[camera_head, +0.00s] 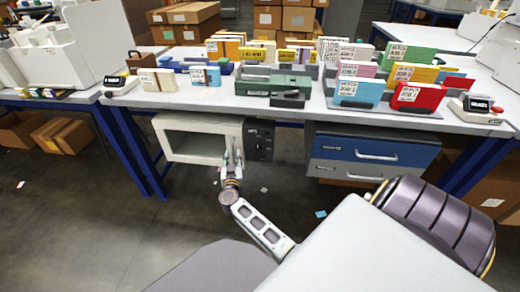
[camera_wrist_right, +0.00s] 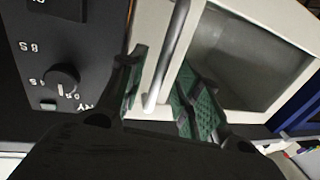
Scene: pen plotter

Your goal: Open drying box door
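The drying box (camera_head: 172,124) is a cream cabinet under the table, with a black control panel (camera_head: 260,140) on its right. Its door, with a cream frame and grey window (camera_wrist_right: 245,62), appears shut. My right gripper (camera_head: 231,158) is at the door's right side, by the panel. In the right wrist view, the pale upright bar handle (camera_wrist_right: 169,58) lies between the green-padded fingers of the right gripper (camera_wrist_right: 160,92). The fingers look apart, with gaps beside the bar; any contact is hard to judge. My left gripper is not in view.
A blue-and-grey drawer unit (camera_head: 370,150) hangs right of the box. Blue table legs (camera_head: 135,150) stand to its left. The tabletop (camera_head: 215,100) above holds colored card stacks and a green plotter (camera_head: 272,82). The floor in front is mostly clear.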

